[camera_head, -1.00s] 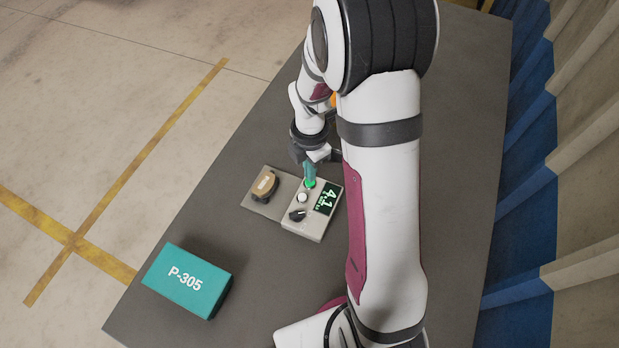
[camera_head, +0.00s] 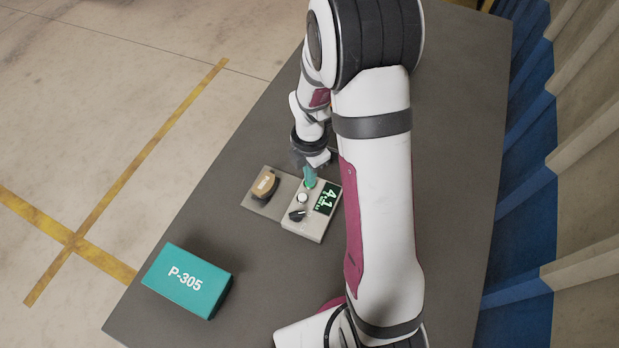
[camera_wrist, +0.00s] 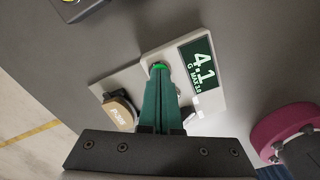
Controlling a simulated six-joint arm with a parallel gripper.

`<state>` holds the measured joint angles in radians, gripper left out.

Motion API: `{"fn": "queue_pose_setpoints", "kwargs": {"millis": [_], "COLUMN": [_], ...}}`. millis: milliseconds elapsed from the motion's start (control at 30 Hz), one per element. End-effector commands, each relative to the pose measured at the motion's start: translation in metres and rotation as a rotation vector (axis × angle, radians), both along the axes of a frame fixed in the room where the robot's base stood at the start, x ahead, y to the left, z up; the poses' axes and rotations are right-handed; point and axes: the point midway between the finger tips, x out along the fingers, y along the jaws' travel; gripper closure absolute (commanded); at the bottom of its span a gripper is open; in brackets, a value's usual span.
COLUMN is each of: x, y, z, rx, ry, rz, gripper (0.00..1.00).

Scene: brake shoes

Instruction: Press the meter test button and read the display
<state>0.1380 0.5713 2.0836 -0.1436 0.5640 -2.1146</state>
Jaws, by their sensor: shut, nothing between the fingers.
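The light grey meter (camera_head: 305,224) lies on the table with its dark display (camera_head: 327,199) lit. In the wrist view the display (camera_wrist: 201,68) reads 4.1 in green, with "G" and "MAX 2.0" in smaller print. The green test button (camera_wrist: 159,66) shows just past my fingertips. My gripper (camera_head: 309,182) has its teal fingers together and empty, pointing down at the button end of the meter. The fingertips also show in the wrist view (camera_wrist: 160,76), and they partly hide the button. I cannot tell whether they touch it. A white button (camera_head: 302,198) and black knob (camera_head: 297,215) sit beside it.
A brown block (camera_head: 264,184) rests on a grey plate (camera_head: 255,207) at the meter's left. A teal P-305 box (camera_head: 188,281) stands at the table's front left. A dark object (camera_wrist: 82,10) shows at the wrist view's top edge. The table (camera_head: 265,265) is clear between meter and box.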

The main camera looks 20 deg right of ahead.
Motion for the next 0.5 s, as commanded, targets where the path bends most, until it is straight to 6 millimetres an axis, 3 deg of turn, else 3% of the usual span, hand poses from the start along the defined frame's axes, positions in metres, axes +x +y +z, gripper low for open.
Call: {"fn": "queue_pose_setpoints", "kwargs": {"millis": [200, 500], "x": [0.000, 0.001], "y": [0.000, 0.000], "z": [0.002, 0.035], "rx": [0.000, 0.000], "ry": [-0.001, -0.003], "rz": [0.000, 0.000], "gripper": [1.00, 1.00]}}
